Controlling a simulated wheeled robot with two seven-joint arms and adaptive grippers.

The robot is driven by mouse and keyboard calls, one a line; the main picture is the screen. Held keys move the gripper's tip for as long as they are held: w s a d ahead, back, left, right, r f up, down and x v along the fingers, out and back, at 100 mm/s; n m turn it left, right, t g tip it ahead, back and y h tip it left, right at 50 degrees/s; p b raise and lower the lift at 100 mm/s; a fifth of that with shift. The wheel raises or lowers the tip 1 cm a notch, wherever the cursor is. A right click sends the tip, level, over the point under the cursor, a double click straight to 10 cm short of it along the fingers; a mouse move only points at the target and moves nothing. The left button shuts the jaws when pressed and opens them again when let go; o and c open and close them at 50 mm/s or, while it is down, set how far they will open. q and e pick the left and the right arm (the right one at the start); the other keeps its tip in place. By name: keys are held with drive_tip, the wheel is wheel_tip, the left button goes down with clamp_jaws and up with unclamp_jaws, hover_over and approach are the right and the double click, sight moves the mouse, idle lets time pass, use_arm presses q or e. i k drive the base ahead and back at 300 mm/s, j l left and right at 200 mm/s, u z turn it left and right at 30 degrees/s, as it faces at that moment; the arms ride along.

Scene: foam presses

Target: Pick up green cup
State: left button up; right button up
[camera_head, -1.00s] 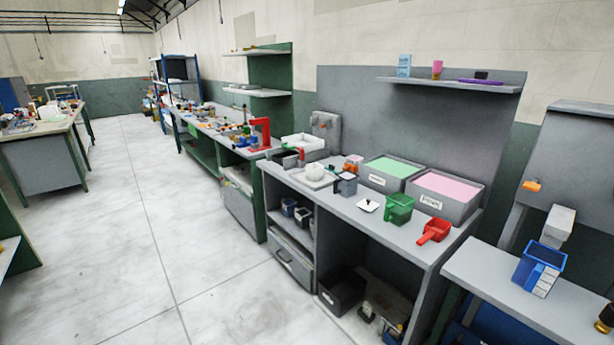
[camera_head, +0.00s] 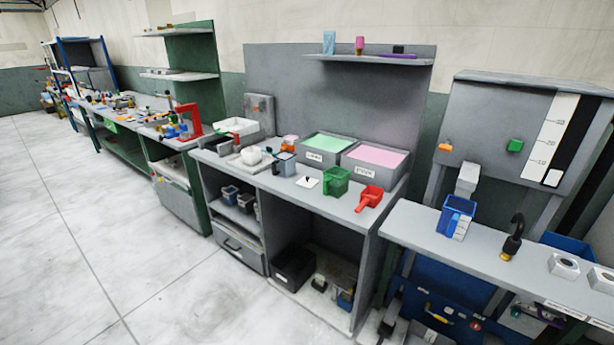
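The green cup (camera_head: 337,182) stands on the grey workbench (camera_head: 301,195), in front of the bins and left of a red scoop-like cup (camera_head: 369,198). It looks upright, with a handle toward the left front. Neither of my grippers shows in the head view, and nothing touches the green cup.
Behind the cup are a bin of green material (camera_head: 327,147) and a bin of pink material (camera_head: 375,158). A lower table (camera_head: 412,221) with a blue container (camera_head: 457,217) stands at right. The floor (camera_head: 150,265) at left is clear.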

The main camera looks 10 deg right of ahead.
sight(336, 179)
drive_tip(key=i+j+z, duration=0.35)
drive_tip(key=i+j, duration=0.3)
drive_tip(key=i+j+z, duration=0.2)
drive_tip(key=j, duration=0.25)
drive_tip(key=i+j+z, duration=0.2)
drive_tip(key=i+j, duration=0.2)
drive_tip(key=i+j+z, duration=0.15)
drive_tip(key=j, duration=0.4)
drive_tip(key=i, duration=0.1)
